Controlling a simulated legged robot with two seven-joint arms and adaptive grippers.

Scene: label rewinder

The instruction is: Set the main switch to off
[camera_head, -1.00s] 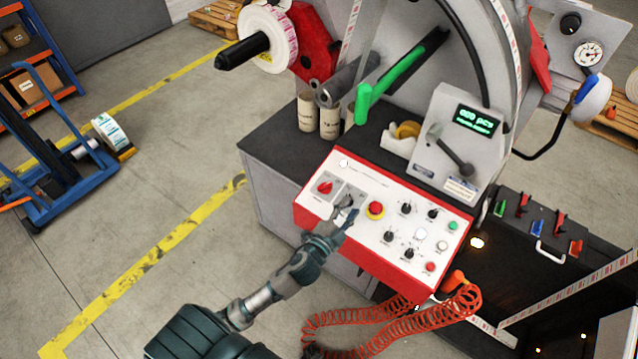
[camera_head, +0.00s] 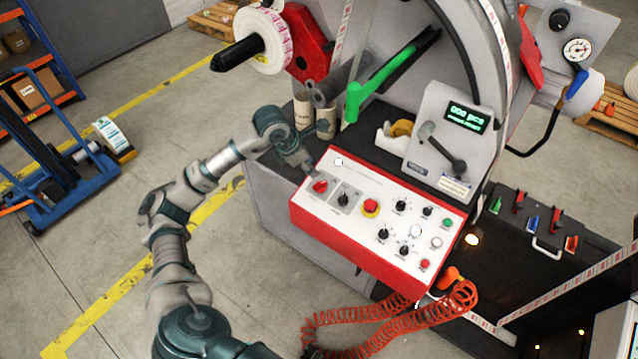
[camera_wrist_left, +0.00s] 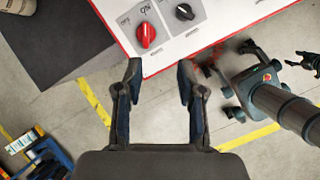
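The main switch appears to be the red rotary knob (camera_head: 320,186) on a grey plate at the left end of the white control panel (camera_head: 375,225). The red knob also shows in the left wrist view (camera_wrist_left: 146,35), just beyond my fingertips and not held. Its setting marks are too small to read. My left gripper (camera_head: 316,148) is above and behind the panel's left end, close to the knob. In the left wrist view my left gripper (camera_wrist_left: 158,70) has its two fingers spread with nothing between them. My right gripper is not visible in the head view.
A black selector (camera_head: 344,199) sits just right of the red knob, then a red emergency button (camera_head: 370,207). Cardboard cores (camera_head: 303,112) stand behind the left gripper. A red coiled hose (camera_head: 390,322) hangs below. Dark arm parts of mine show at right in the wrist view.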

